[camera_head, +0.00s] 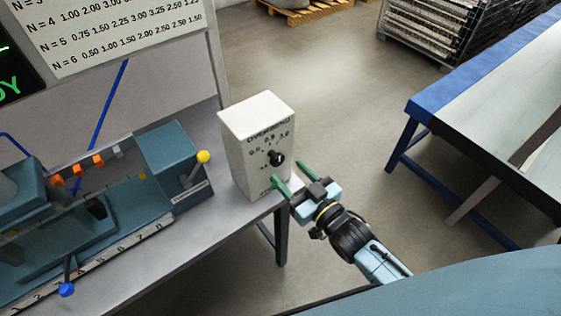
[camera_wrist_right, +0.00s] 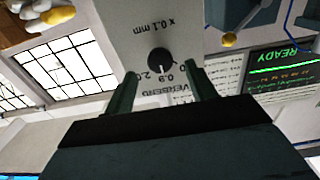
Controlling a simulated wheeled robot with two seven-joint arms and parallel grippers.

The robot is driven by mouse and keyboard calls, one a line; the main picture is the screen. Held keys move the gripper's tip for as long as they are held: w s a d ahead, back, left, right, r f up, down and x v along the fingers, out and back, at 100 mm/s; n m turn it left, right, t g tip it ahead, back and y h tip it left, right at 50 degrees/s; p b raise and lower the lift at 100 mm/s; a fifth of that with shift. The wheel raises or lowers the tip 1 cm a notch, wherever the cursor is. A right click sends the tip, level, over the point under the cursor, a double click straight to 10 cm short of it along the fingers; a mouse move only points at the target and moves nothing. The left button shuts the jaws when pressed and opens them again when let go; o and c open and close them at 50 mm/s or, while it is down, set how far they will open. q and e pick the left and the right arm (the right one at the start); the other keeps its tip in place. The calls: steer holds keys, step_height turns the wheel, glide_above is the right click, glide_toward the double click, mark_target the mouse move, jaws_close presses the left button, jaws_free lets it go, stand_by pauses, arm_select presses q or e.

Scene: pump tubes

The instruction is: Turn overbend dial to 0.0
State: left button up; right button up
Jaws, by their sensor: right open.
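The white overbend box (camera_head: 245,150) stands at the right end of the grey bench. Its black round dial (camera_head: 276,158) sits on the front face, with printed numbers beside it. In the right wrist view the dial (camera_wrist_right: 160,61) appears upside down, with a pale pointer mark facing the numbers near 0.9; the exact setting is hard to read. My right gripper (camera_head: 287,173) is open in front of the box, its green fingers pointing at the face. In the right wrist view its fingers (camera_wrist_right: 162,92) lie either side of the dial's line, apart from it and empty. My left gripper is out of view.
A teal machine (camera_head: 170,165) with a yellow-knobbed lever (camera_head: 203,157) stands left of the box. A number chart (camera_head: 120,35) hangs behind. A blue-edged table (camera_head: 480,100) stands at the right. Open floor (camera_head: 330,90) lies between.

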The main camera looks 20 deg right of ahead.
mark_target(280, 162)
steer(key=shift+x, duration=2.4)
steer(key=c, duration=1)
steer(key=n+p, duration=0.1)
steer(key=n, duration=0.2)
steer(key=shift+n, duration=0.4)
steer(key=n, duration=0.5)
steer(key=shift+p, duration=0.3)
